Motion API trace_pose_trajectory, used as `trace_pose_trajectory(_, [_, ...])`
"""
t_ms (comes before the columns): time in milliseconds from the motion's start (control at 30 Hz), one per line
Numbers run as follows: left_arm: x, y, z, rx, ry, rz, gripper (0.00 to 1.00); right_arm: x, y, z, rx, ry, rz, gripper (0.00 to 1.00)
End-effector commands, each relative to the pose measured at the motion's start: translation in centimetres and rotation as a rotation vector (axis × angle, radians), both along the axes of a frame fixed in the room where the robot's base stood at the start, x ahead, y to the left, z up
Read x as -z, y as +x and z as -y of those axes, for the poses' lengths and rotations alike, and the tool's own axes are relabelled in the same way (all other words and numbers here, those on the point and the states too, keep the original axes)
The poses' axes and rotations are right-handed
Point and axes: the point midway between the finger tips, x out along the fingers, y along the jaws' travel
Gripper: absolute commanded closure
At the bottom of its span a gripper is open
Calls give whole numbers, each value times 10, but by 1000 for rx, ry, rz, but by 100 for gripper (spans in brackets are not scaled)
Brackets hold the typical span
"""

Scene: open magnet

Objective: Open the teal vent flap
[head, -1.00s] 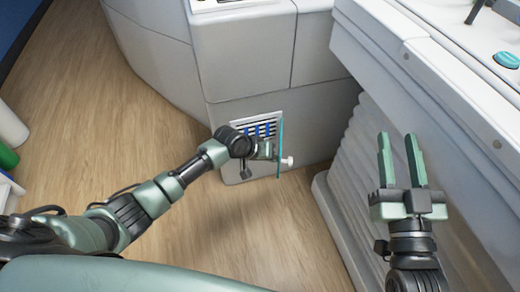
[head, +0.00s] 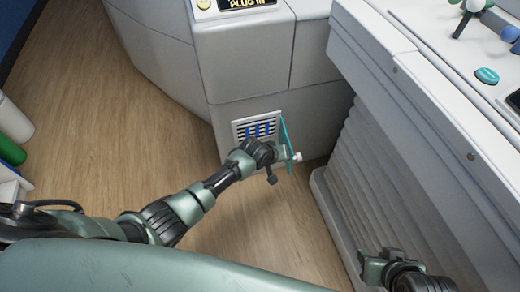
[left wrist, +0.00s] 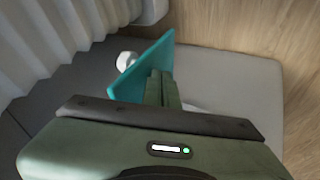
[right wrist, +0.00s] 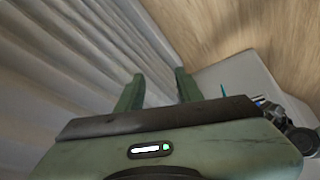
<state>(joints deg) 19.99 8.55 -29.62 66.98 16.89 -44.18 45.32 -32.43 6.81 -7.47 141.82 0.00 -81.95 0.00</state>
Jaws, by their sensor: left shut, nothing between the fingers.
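The teal vent flap (head: 285,140) stands swung out from the vent (head: 258,128) low on the white cabinet, seen nearly edge-on. Its white knob (head: 298,157) is on the side away from the vent. My left gripper (head: 279,153) is at the flap's vent side, shut and empty. In the left wrist view its closed fingers (left wrist: 160,88) lie against or very near the flap (left wrist: 145,72); I cannot tell if they touch. The knob (left wrist: 127,61) is beyond the flap. My right gripper (right wrist: 158,90) is open and empty, low beside the ribbed panel.
The slatted vent shows several blue strips. To the right a white bench with a ribbed side (head: 355,185) stands close by, with a teal button (head: 487,76) on top. Wood floor (head: 130,130) is clear at left; white and green cylinders (head: 10,150) stand at the far left.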

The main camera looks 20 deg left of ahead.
Motion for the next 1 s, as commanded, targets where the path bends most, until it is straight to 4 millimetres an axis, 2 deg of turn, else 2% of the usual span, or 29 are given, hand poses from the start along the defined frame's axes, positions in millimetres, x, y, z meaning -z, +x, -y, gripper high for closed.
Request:
trace_pose_trajectory(100, [-2, 1, 8, -39, -4, -3, 100, 4, -26, 7, 9, -22, -112, 64])
trace_pose_trajectory(200, [-1, 3, 13, -72, -3, -2, 100, 5, -38, 11, 13, -32, -165, 64])
trace_pose_trajectory(467, [-1, 9, 25, -157, -3, -1, 100, 1, -36, 10, 12, -32, -158, 64])
trace_pose_trajectory(1000, [0, 19, 39, -154, -1, 0, 100, 0, -36, 10, 12, -32, -158, 64])
